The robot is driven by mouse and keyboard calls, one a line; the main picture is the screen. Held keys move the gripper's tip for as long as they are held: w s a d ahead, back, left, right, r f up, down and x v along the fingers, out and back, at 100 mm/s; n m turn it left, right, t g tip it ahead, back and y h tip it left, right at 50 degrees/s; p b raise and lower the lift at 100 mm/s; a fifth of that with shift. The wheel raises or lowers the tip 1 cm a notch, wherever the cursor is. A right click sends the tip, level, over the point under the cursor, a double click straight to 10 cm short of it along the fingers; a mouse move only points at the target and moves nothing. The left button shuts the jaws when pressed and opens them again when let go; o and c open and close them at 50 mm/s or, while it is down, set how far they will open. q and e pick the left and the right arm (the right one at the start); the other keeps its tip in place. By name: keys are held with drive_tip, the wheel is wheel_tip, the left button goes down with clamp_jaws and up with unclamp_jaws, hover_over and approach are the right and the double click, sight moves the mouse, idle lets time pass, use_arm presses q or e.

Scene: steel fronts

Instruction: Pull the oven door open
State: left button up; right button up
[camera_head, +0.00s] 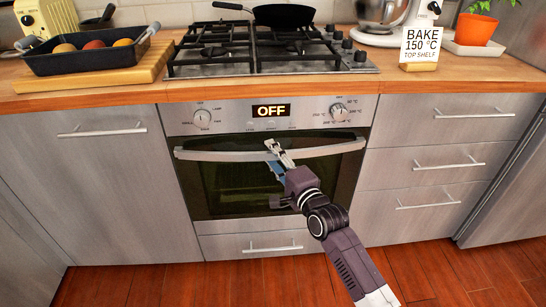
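The oven door (225,190) has a dark glass window and looks shut in its steel front. Its pale bar handle (215,155) runs across the top of the door. My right gripper (274,157) comes from the lower right and is at the middle of the handle. One light finger overlaps the bar, and a blue part shows just below it. I cannot tell whether the fingers are closed on the bar. My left gripper is not in view.
The oven panel (235,117) has two knobs and a display reading OFF. A gas hob (270,50) with a pan (284,15) sits above. A sign (420,45) reads BAKE 150 °C TOP SHELF. A dark tray (85,60) holds round items. Wooden floor (230,285) in front is clear.

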clamp_jaws()
drive_tip(key=shift+s+f, duration=0.1)
drive_tip(key=shift+f, duration=0.05)
idle(0.4)
